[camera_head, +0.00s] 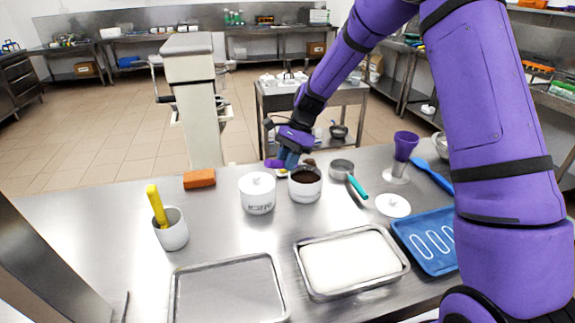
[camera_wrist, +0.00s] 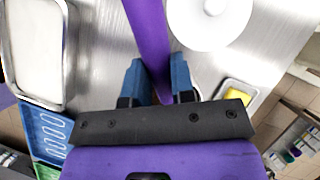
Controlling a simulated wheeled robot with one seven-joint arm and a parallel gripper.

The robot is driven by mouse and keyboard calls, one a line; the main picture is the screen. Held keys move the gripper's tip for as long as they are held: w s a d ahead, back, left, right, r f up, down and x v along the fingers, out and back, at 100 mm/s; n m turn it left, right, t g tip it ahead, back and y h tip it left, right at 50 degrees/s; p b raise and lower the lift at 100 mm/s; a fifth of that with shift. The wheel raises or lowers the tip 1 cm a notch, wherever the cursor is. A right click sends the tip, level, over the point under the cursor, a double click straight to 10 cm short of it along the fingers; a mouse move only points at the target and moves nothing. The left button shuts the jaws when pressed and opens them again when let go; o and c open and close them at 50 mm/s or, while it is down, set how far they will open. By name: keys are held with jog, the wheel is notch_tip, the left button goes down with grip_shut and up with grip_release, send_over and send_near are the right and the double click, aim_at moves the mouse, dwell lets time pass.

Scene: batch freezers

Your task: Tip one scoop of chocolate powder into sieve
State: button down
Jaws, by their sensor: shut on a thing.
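My gripper (camera_head: 287,160) is shut on a purple handle, which looks like the scoop's (camera_wrist: 147,35). The handle runs between the blue fingers; its bowl is hidden in the wrist view. In the head view my gripper is just behind and above an open white pot (camera_head: 305,193) of dark brown chocolate powder. A small brown patch shows right of my gripper at the pot's far rim; I cannot tell whether it is a filled scoop. A round metal vessel with a teal handle (camera_head: 357,187), apparently the sieve, rests on the counter right of the pot.
A lidded white pot (camera_head: 257,194) stands left; its lid shows in the wrist view (camera_wrist: 209,20). A yellow sponge (camera_wrist: 238,94) lies near the edge.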

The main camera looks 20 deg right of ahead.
jog(key=shift+a+r, duration=0.1)
jog(key=shift+r, duration=0.7)
jog(key=shift+s+a+t+h, duration=0.3)
jog(key=shift+a+t+h, duration=0.1)
jog(key=shift+a+h, duration=0.2)
jog(key=shift+s+a+r+t+h, duration=0.1)
jog(key=shift+s+a+t+h, duration=0.15)
jog(key=shift+h, duration=0.35)
jog(key=shift+s+a+t+h, duration=0.1)
jog(key=shift+a+t+h, duration=0.1)
jog(key=shift+t+h, duration=0.3)
jog(key=shift+w+d+f, duration=1.75)
jog(key=shift+d+f, duration=0.1)
jog(key=shift+d, duration=2.2)
jog(key=shift+w+d+f, duration=1.75)
jog(key=shift+d+f, duration=0.05)
jog(key=shift+d, duration=2.25)
jog(key=w+d+r+g+y, duration=0.4)
jog(key=d+r+g+y, duration=0.2)
jog(key=y, duration=0.5)
jog(key=shift+w+d+r, duration=0.25)
jog(key=shift+d+r, duration=0.75)
jog(key=shift+r, duration=0.35)
